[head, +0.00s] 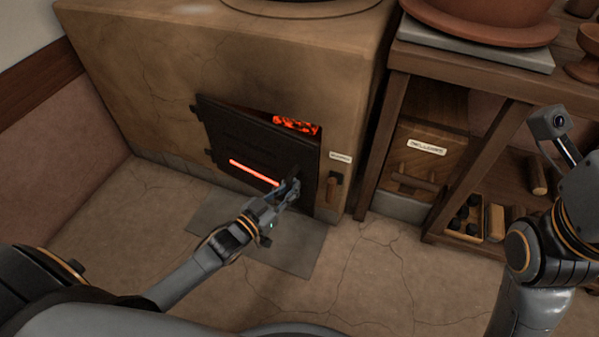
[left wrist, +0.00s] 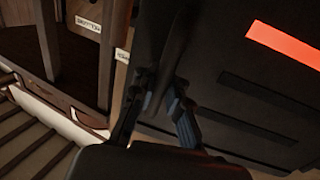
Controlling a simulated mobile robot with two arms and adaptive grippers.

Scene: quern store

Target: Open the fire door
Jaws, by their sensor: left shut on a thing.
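The fire door (head: 240,146) is a dark metal plate with a glowing red slot, on the front of a tan clay stove. It stands ajar, hinged on the left, and glowing coals (head: 297,126) show above its right part. My left gripper (head: 290,190) is shut on the door handle (left wrist: 152,75) near the door's right edge; the fingers hide much of the handle in the head view. In the left wrist view the door (left wrist: 240,85) fills the right side, with the fingers around the handle. My right arm is at the right, but its gripper does not show.
A small wooden handle (head: 333,187) with a label sits right of the door. A grey floor plate (head: 300,246) lies below it. A wooden shelf (head: 470,110) with a labelled bellows box (head: 437,140) stands at the right. The floor in front is clear.

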